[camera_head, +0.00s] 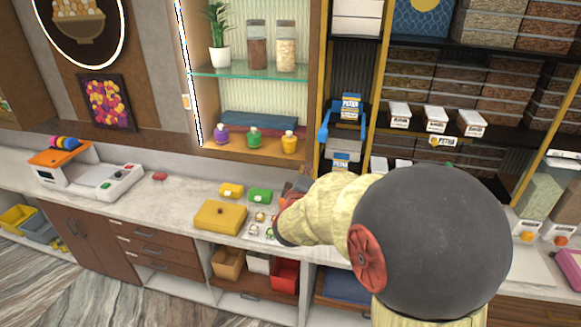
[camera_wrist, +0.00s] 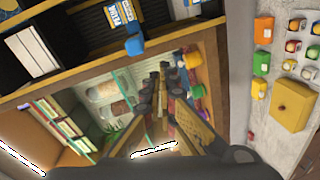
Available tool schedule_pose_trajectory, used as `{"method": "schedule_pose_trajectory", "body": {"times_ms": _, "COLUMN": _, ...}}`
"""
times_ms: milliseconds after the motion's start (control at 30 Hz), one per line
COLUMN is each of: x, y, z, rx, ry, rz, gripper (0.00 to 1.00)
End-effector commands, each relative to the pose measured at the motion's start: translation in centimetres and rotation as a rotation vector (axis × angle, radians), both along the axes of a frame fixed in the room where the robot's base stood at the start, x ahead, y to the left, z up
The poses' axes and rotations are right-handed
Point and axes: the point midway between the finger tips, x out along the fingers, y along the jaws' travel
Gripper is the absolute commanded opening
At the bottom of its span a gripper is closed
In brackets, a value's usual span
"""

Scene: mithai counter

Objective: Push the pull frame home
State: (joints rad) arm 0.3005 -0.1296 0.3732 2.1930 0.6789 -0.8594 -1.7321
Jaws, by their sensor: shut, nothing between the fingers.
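The blue pull frame (camera_head: 343,120) stands in the narrow black shelf bay right of the lit alcove, with a blue-and-white PETHA box (camera_head: 350,105) at it. A blue knob-like part (camera_head: 323,133) sticks out at its lower left. In the wrist view the blue part (camera_wrist: 134,45) shows near the top, left of and above my fingers. My gripper (camera_wrist: 158,78) is shut and empty, pointing toward the alcove and apart from the frame. In the head view it is mostly hidden by my arm, low over the counter. How far the frame sticks out is hard to tell.
The alcove holds a glass shelf (camera_head: 250,72) with jars and a plant, and small bottles (camera_head: 254,138) below. A yellow box (camera_head: 220,216) and several small items lie on the counter (camera_head: 175,195). White boxes (camera_head: 435,120) line the right shelves. The counter's left-middle has free room.

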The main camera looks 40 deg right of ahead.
Motion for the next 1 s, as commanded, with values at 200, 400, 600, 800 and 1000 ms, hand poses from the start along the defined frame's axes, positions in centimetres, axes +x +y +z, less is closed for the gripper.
{"method": "schedule_pose_trajectory", "body": {"times_ms": 200, "x": -1.2, "y": -1.3, "z": 3.1, "rx": -0.241, "ry": 0.092, "rz": -0.055, "gripper": 0.0}}
{"method": "schedule_pose_trajectory", "body": {"times_ms": 400, "x": -0.3, "y": -2.5, "z": 3.1, "rx": -0.263, "ry": 0.115, "rz": -0.054, "gripper": 0.0}}
{"method": "schedule_pose_trajectory", "body": {"times_ms": 600, "x": 1.8, "y": -4.9, "z": 3.0, "rx": -0.261, "ry": 0.116, "rz": -0.053, "gripper": 0.0}}
{"method": "schedule_pose_trajectory", "body": {"times_ms": 800, "x": 3.1, "y": -6.4, "z": 3.2, "rx": -0.261, "ry": 0.115, "rz": -0.051, "gripper": 0.0}}
{"method": "schedule_pose_trajectory", "body": {"times_ms": 1000, "x": 3.4, "y": -6.6, "z": 3.2, "rx": -0.26, "ry": 0.115, "rz": -0.049, "gripper": 0.0}}
